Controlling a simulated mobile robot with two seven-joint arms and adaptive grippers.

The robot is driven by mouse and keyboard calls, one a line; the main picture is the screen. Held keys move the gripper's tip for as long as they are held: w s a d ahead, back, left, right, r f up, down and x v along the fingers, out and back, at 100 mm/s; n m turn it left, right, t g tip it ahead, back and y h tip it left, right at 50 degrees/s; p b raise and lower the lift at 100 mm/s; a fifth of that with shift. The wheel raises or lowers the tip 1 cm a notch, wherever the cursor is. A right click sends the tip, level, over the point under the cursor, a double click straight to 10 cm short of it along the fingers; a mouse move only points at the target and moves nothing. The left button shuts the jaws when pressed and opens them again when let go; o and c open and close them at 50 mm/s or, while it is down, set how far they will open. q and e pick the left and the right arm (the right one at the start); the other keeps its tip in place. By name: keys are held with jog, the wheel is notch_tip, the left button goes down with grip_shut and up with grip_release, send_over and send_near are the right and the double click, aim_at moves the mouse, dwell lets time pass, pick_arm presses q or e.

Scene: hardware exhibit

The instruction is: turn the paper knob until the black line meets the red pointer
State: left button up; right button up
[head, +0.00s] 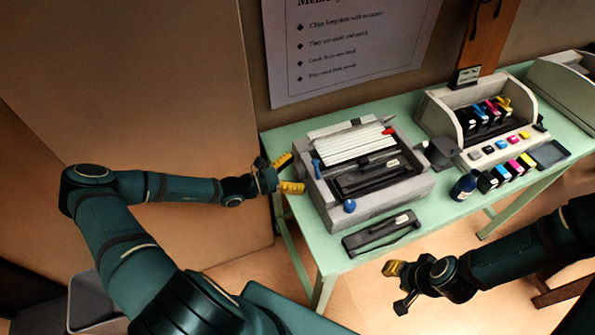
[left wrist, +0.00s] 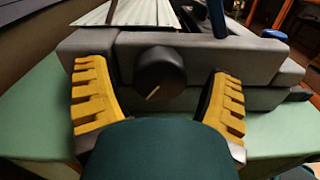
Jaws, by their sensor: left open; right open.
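A round dark knob (left wrist: 158,74) with a pale line slanting to its lower left sticks out of the side of the grey printer (head: 378,205). In the left wrist view it sits between the fingers of my open left gripper (left wrist: 160,92), with gaps on both sides. In the head view my left gripper (head: 288,174) is at the printer's left side, and the knob cannot be made out there. A small red piece (head: 389,131) shows at the printer's back right; I cannot tell whether it is the pointer. My right gripper (head: 396,288) is open and empty, in front of the table.
The green table (head: 330,256) also holds a black flat part (head: 381,232), a dark blue bottle (head: 464,186) and a beige unit (head: 440,115) with coloured cartridges. A wall stands behind and left. Floor in front is clear.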

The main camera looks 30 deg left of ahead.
pick_arm(q)
jog(key=shift+w+d, duration=0.1)
jog(key=c, duration=1.2)
